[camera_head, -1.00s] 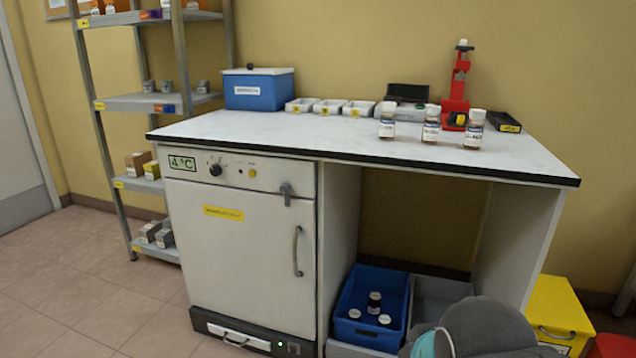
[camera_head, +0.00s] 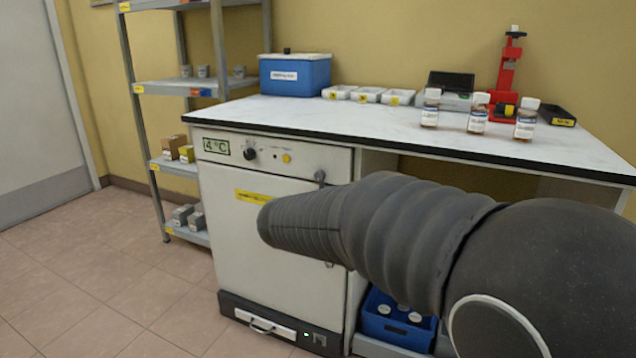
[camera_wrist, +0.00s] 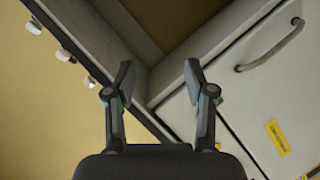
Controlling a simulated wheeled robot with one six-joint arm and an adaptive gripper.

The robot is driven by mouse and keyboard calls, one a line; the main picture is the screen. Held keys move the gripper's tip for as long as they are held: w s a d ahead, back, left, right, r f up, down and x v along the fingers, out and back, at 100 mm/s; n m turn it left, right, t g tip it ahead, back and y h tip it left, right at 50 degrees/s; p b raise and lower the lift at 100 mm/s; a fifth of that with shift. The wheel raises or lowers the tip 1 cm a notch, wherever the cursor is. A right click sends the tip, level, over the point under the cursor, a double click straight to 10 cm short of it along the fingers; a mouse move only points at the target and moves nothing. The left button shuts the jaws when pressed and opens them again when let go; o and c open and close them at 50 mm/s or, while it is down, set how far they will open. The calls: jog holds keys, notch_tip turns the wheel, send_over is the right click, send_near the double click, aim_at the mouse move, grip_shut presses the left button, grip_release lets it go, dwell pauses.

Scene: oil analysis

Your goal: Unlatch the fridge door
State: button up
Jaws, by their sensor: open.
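The white fridge (camera_head: 270,170) stands under the left part of the counter with its door shut. The grey latch (camera_head: 320,176) sits at the door's upper right corner, just above my dark arm.
The counter (camera_head: 390,118) carries several bottles (camera_head: 477,115), a blue box (camera_head: 295,75), white trays (camera_head: 370,95) and a red stand (camera_head: 507,80). A blue crate (camera_head: 395,330) is below, beside the fridge. A metal shelf (camera_head: 190,90) stands left; the floor before it is clear.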

aim_at(318, 177)
jog(key=w+a+n+t+y, duration=0.1)
jog(key=w+a+t, duration=0.2)
jog(key=a, duration=0.5)
jog(key=w+a+n+t+y, duration=0.1)
jog(key=w+a+t, duration=0.2)
jog(key=a, duration=0.5)
jog(key=x, duration=0.4)
jog(key=p+x, duration=0.1)
jog(key=x, duration=0.4)
jog(key=f+p+x, duration=0.1)
jog(key=x, duration=0.3)
jog(key=shift+w+d, duration=0.1)
jog(key=shift+w, duration=0.05)
grip_shut()
